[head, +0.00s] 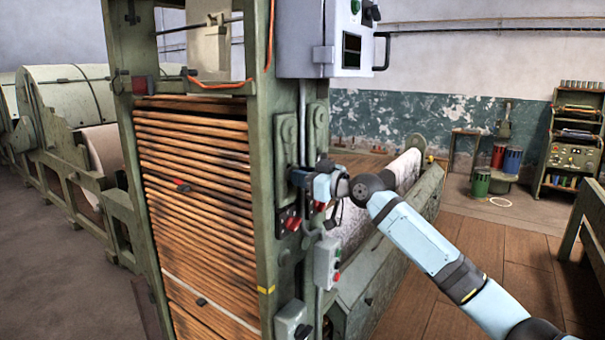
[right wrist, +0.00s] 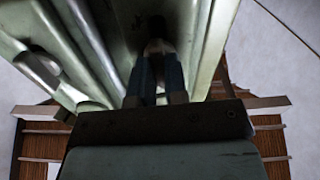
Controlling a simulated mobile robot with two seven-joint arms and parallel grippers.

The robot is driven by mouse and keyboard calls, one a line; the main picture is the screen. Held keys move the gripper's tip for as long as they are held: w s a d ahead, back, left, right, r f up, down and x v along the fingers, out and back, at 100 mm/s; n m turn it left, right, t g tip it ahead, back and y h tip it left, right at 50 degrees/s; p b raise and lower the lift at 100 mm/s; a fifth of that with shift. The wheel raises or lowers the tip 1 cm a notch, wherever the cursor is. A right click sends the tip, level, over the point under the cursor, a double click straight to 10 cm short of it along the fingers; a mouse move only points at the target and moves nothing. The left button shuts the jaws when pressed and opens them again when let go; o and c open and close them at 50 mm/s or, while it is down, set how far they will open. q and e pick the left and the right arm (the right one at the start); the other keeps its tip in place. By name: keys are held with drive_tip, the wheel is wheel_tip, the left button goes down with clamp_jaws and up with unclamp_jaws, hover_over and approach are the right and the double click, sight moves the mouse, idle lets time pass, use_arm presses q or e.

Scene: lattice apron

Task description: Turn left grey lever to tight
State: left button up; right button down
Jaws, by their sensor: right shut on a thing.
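The left grey lever (head: 286,133) is a long rounded piece on the front of the green machine post, pointing up and down in the head view. A similar grey piece (head: 318,126) stands to its right. My right gripper (head: 297,178) is at the post, just below the left lever. In the right wrist view, my right gripper (right wrist: 157,60) has its dark fingers close together on a small part that looks like the lever's end. The fingers and the shadow hide most of what is held. My left gripper is not in view.
A control box (head: 345,38) hangs above. A stack of wooden slats (head: 195,190) fills the frame to the left.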

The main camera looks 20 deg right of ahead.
drive_tip(key=shift+m, duration=0.6)
drive_tip(key=c, duration=1.1)
unclamp_jaws()
drive_tip(key=shift+c, duration=0.2)
drive_tip(key=b+v, duration=0.2)
drive_tip(key=v, duration=1.1)
drive_tip(key=shift+s+d+b, duration=0.25)
drive_tip(key=shift+s+b, duration=0.05)
